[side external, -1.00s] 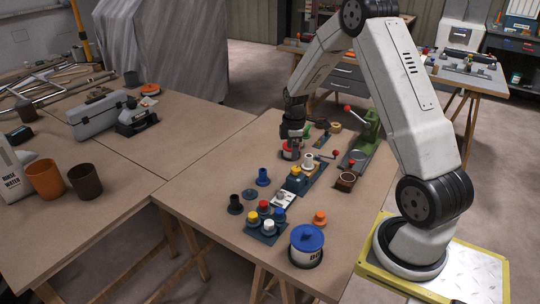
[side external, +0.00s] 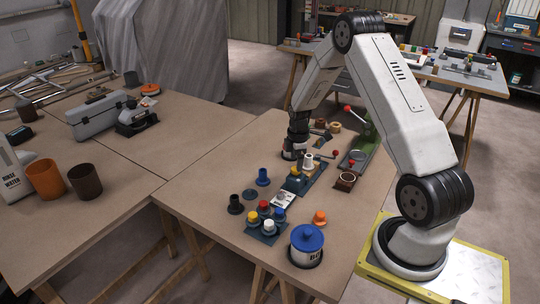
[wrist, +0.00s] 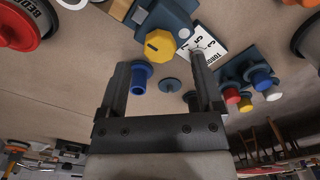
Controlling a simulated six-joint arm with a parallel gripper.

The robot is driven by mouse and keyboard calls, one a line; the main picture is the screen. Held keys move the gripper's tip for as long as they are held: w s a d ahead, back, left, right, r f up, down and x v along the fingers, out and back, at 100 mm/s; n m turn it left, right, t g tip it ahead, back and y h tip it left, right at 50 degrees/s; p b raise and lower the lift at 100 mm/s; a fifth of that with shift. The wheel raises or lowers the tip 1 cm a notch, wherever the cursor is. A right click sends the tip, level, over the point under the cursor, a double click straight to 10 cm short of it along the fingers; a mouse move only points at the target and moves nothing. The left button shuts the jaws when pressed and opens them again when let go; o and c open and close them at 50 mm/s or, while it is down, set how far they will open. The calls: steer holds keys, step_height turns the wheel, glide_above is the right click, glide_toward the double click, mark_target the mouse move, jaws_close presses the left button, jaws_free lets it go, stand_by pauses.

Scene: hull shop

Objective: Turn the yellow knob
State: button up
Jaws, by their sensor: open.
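The yellow knob (wrist: 160,45) is faceted, with a dark mark on its face, and sits on a blue-grey box (wrist: 177,18). In the side view the knob (side external: 295,171) shows small on top of the box, near the table's middle. My gripper (wrist: 161,65) is open, its two dark fingers apart with nothing between them. In the wrist view the knob appears just beyond the fingertips, within the gap and not touching either finger. In the side view my gripper (side external: 297,148) is low over the table behind the knob; its fingertips are hard to make out.
A white numbered card (wrist: 208,42) lies beside the box. A blue flanged piece (wrist: 140,78) and a block with coloured caps (side external: 267,222) are nearby. A blue-lidded pot (side external: 307,243) stands at the front. The table's left part (side external: 215,175) is clear.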

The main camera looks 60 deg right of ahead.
steer(key=shift+f, duration=1.5)
jaws_close()
